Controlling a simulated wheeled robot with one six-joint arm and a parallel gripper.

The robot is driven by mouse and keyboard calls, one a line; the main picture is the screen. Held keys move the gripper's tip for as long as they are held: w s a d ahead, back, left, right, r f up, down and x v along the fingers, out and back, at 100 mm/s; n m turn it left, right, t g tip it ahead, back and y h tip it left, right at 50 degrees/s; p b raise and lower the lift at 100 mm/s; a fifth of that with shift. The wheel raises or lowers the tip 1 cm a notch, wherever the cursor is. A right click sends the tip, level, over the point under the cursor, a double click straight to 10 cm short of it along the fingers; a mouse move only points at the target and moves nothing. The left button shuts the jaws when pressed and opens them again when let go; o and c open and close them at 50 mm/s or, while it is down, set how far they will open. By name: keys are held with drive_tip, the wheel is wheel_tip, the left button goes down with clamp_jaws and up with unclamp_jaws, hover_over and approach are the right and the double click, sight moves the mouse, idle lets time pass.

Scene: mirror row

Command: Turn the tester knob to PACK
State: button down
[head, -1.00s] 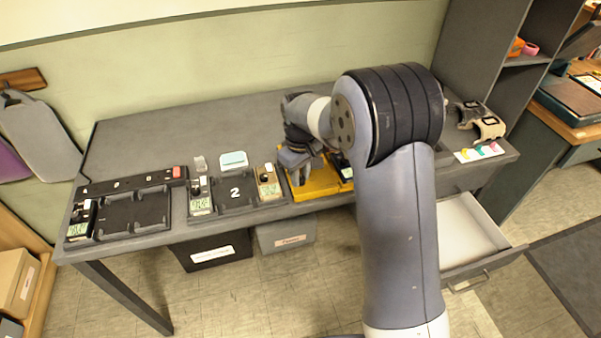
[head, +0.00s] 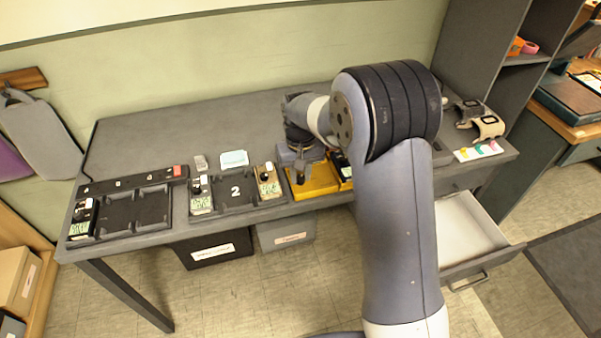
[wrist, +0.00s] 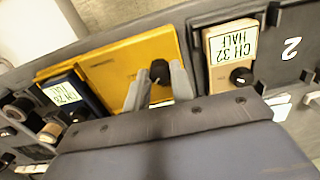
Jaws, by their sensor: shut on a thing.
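The tester is a yellow box (head: 320,180) near the table's front edge, partly hidden by my arm in the head view. In the wrist view its yellow top (wrist: 110,72) fills the upper middle, with a black round knob (wrist: 160,70) near its right part. My gripper (wrist: 160,82) has one grey finger on each side of the knob and is shut on it. In the head view my gripper (head: 300,175) points down over the tester's left part. I cannot read the word PACK or any knob marks.
A beige radio marked CH 32 HALF (wrist: 232,50) stands beside the tester, next to the dock marked 2 (head: 235,192). A dark radio (wrist: 72,95) is on the tester's other side. An open drawer (head: 480,235) sticks out at right.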

sight(300, 177)
drive_tip(key=c, duration=1.2)
unclamp_jaws()
wheel_tip(300, 177, up, 11)
drive_tip(key=shift+f, duration=0.2)
wheel_tip(300, 177, down, 11)
drive_tip(key=shift+r, duration=0.2)
drive_tip(key=shift+r, duration=0.1)
